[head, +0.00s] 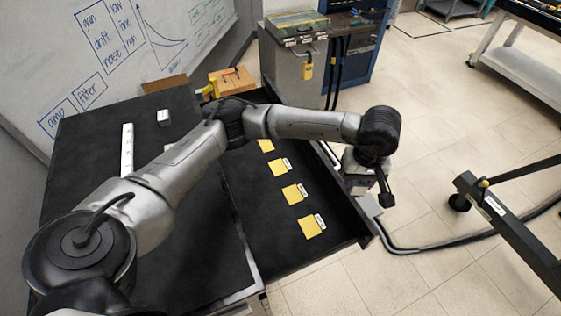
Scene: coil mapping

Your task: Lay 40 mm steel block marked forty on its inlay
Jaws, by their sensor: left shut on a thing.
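A small dark grey block (163,119) with a pale top stands on the black bench top at the back left; I cannot read its marking. Several yellow inlays (311,228) lie in a row in the open black drawer (265,245), each with a small white label too small to read. My left arm reaches over the bench and drawer. My right gripper is not in view.
A white marked strip (127,148) lies on the bench left of the block. A yellow-and-wood object (232,82) stands behind the bench. A grey cabinet (296,70) is at the back. A dark frame leg (505,225) and a floor cable (440,245) are at right.

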